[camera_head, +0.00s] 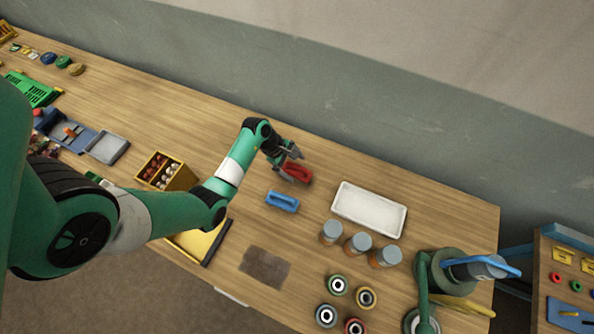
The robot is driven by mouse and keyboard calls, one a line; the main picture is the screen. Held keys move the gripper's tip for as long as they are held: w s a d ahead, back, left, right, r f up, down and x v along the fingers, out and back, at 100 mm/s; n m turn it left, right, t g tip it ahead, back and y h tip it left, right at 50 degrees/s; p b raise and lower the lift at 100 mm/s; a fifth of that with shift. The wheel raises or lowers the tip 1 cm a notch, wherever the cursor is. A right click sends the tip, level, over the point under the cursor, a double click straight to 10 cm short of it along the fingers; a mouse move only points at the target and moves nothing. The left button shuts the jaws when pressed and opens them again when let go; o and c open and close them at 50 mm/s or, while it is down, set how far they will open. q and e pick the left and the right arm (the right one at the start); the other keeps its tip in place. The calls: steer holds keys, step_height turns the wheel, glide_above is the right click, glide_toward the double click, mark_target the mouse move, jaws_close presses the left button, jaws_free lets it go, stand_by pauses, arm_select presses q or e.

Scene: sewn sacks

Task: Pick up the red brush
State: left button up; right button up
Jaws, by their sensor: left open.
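The red brush (299,171) lies on the wooden table in the middle of the view, a small red block with a handle on top. My left gripper (291,161) is at the brush, its fingers open around or just above its left end. I cannot tell whether the fingers touch it. A similar blue brush (282,201) lies just below it. My right gripper is not in view.
A white tray (368,209) stands to the right, with several grey-topped jars (357,244) below it. A brown mat (265,267) and several coloured rolls (338,285) lie nearer. A yellow box (166,171) stands left. Bare table lies behind the brush.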

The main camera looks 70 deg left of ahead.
mark_target(299, 173)
arm_select(q)
steer(key=b+x, duration=0.1)
steer(key=x, duration=0.4)
jaws_close()
stand_by(0.3)
